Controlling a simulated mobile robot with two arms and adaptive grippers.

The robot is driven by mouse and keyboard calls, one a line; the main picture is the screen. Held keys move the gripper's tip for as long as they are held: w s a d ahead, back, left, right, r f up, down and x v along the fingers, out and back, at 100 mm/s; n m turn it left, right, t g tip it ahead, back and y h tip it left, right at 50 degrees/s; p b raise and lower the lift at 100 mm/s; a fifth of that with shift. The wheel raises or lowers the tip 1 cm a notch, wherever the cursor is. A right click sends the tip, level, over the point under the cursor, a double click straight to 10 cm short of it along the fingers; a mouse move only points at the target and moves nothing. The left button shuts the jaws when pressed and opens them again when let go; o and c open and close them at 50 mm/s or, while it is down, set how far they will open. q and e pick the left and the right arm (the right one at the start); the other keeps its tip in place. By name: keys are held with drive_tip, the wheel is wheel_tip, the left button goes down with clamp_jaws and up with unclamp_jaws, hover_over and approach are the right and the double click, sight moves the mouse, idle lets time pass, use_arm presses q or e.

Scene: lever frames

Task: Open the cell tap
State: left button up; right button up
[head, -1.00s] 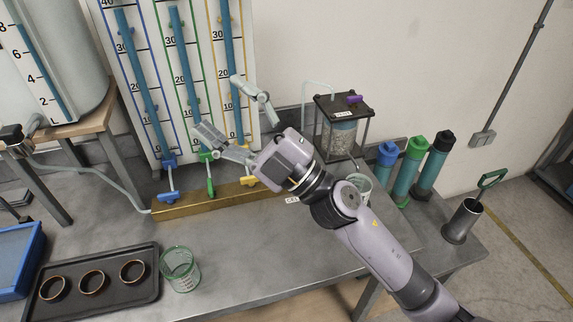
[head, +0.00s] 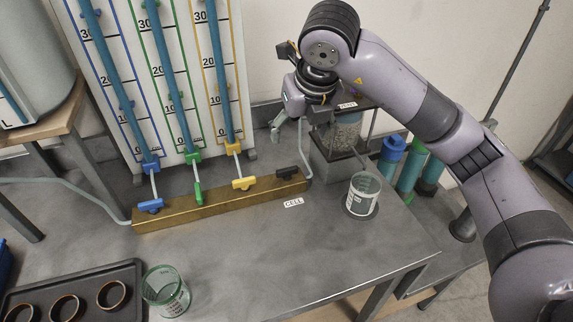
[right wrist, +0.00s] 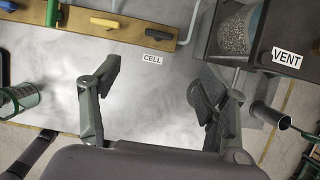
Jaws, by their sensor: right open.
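The cell tap is the black-handled tap (head: 287,172) at the right end of the brass manifold (head: 215,205), behind the CELL label (head: 293,202). Its black handle also shows near the top of the right wrist view (right wrist: 158,36), lying roughly along the bar. My right gripper (head: 287,125) hangs in the air behind and above that end of the manifold in the head view, partly hidden by its own wrist. In the right wrist view its two fingers are spread (right wrist: 157,90) with nothing between them. My left gripper is not in view.
Blue (head: 151,205), green (head: 198,193) and yellow (head: 244,183) taps sit along the manifold. The granular-filled cell (head: 347,132) stands close to my right gripper. A clear beaker (head: 362,197) and a green-rimmed beaker (head: 166,291) stand on the bench.

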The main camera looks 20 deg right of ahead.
sight(287, 169)
drive_tip(key=p+x, duration=0.3)
drive_tip(key=x, duration=1.4)
drive_tip(key=shift+s+f, duration=0.1)
drive_tip(key=shift+f, duration=0.1)
